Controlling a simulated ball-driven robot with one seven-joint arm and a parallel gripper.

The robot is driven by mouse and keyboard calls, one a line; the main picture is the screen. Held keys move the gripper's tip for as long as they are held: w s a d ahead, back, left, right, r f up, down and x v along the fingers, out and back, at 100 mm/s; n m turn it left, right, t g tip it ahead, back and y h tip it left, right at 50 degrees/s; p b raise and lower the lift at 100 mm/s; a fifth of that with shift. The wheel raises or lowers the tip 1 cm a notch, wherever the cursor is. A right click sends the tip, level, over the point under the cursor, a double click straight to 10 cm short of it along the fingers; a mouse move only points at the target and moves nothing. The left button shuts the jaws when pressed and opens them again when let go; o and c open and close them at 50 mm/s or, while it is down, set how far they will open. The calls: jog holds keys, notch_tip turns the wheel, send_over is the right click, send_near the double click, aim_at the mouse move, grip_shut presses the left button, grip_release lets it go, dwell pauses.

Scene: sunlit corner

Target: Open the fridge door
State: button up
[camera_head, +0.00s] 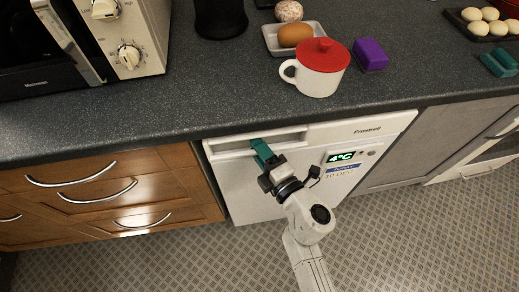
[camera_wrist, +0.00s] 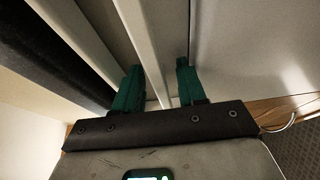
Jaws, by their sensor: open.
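The white fridge (camera_head: 345,133) stands under the dark counter, with a lit 4°C display on its front. Its door (camera_head: 240,190) looks shut. A recessed grip slot (camera_head: 228,146) runs along the upper left of the front. My gripper (camera_head: 260,149) has green fingers that reach up to this slot. In the wrist view the fingers of my gripper (camera_wrist: 157,85) are open, one on each side of a pale strip (camera_wrist: 143,40) of the fridge front. Whether they touch it I cannot tell. The fingertips are partly hidden in the head view.
Wooden drawers (camera_head: 95,190) with metal handles stand left of the fridge, a grey cabinet (camera_head: 440,142) right. On the counter are a microwave (camera_head: 130,30), a red-lidded white mug (camera_head: 318,80), a tray (camera_head: 272,45) with an egg and a purple block (camera_head: 370,55). The tiled floor in front is clear.

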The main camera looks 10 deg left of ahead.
grip_shut()
jog(key=shift+s, duration=0.2)
dwell(0.5)
